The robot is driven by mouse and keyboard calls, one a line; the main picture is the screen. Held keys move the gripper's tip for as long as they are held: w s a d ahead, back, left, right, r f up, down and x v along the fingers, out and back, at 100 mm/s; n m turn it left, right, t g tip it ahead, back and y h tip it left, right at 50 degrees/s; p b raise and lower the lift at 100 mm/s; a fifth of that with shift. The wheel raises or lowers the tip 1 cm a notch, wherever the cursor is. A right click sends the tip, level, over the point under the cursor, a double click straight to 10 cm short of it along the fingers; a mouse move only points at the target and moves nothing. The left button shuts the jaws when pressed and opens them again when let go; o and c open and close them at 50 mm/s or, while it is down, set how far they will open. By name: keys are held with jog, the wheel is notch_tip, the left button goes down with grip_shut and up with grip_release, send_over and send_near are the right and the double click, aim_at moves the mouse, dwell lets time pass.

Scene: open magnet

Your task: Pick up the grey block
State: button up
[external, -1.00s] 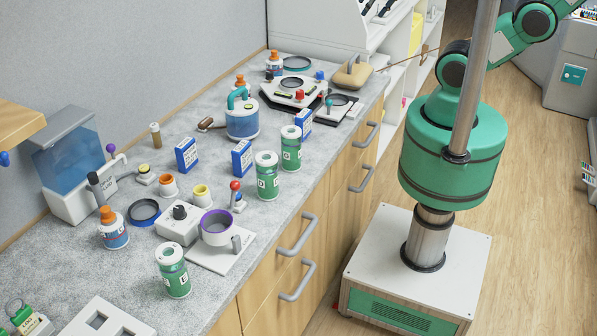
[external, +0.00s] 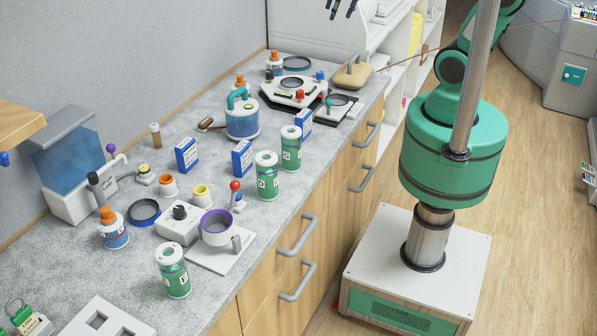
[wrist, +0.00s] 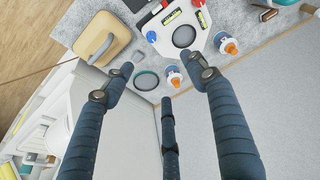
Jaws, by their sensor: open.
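My gripper (external: 343,9) shows at the top edge of the external view as dark fingers in front of the white cabinet, high above the far end of the counter. In the wrist view my gripper (wrist: 162,76) has its dark blue fingers spread apart, with nothing between them. A tan block with a handle (external: 352,76) lies at the counter's far right corner; it is also at the upper left of the wrist view (wrist: 94,40).
The grey counter (external: 120,272) is crowded with green-labelled cans (external: 266,175), blue-and-white boxes (external: 242,158) and orange-capped bottles (external: 113,232). A white device (external: 291,93) and a teal ring (external: 297,63) stand near the tan block. A white cabinet (external: 318,32) rises behind.

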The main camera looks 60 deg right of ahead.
jog(key=w+d+f+g, duration=0.1)
jog(key=w+d+f, duration=0.4)
jog(key=f, duration=0.4)
jog(key=w+d+f+n+g+p, duration=0.1)
jog(key=w+d+f, duration=0.4)
jog(key=d+f, duration=0.3)
jog(key=shift+w+d+f, duration=0.2)
jog(key=shift+d+f, duration=0.05)
jog(key=shift+f, duration=0.15)
jog(key=shift+w+a+f+b, duration=0.1)
jog(key=shift+w+f+b, duration=0.1)
jog(key=shift+f, duration=1.2)
jog(key=shift+w+d+f+b, duration=0.1)
jog(key=shift+w+f+b, duration=0.1)
jog(key=shift+f, duration=1.25)
jog(key=shift+w+a+f+b, duration=0.1)
jog(key=shift+f+b, duration=0.1)
jog(key=shift+f, duration=1.2)
jog(key=shift+f, duration=0.15)
jog(key=shift+w+a+f+b, duration=0.1)
jog(key=shift+w+f+b, duration=0.15)
jog(key=shift+f, duration=1)
jog(key=shift+w+a+f+b, duration=0.1)
jog(key=shift+f+b, duration=0.1)
jog(key=shift+f, duration=1)
jog(key=c, duration=0.9)
